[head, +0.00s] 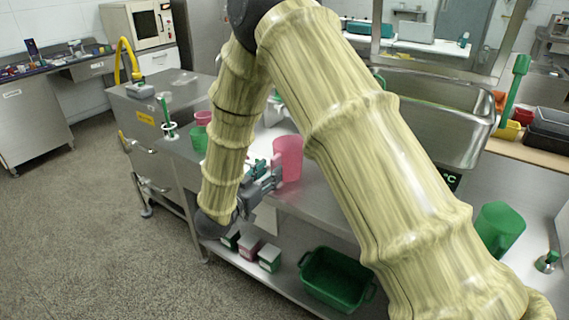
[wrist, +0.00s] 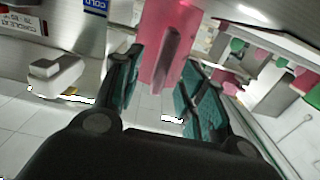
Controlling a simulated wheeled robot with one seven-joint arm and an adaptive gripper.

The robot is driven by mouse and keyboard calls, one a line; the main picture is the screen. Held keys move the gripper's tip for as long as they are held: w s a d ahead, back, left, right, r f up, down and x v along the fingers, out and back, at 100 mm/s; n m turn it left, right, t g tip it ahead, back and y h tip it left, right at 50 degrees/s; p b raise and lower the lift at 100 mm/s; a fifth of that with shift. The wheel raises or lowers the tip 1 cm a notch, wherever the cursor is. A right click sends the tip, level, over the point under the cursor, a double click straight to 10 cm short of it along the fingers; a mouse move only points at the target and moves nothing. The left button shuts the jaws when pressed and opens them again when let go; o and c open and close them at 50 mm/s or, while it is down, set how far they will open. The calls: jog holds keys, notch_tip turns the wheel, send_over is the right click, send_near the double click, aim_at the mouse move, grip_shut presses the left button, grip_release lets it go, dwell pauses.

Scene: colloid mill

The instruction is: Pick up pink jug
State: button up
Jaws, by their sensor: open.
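The pink jug (head: 287,158) stands upright on the steel worktop in the head view. My gripper (head: 268,170) is just left of it, low beside its wall. In the wrist view the pink jug (wrist: 157,30) is at top centre, with its handle turned toward my gripper (wrist: 160,82). The two teal-padded fingers are spread apart, one on each side of the handle's line. The gripper is open and holds nothing. I cannot tell whether the fingertips touch the jug.
A smaller pink vessel (head: 203,117) and a green one (head: 198,139) stand left, behind my arm. A green jug (head: 498,228) stands at right. A green crate (head: 336,279) and small boxes (head: 269,258) sit on the lower shelf. A steel basin (head: 440,125) is behind.

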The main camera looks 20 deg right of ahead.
aim_at(272, 170)
jog(key=x, duration=0.4)
jog(key=shift+w+f, duration=0.1)
jog(key=shift+f, duration=0.15)
grip_shut()
jog(key=shift+r, duration=0.1)
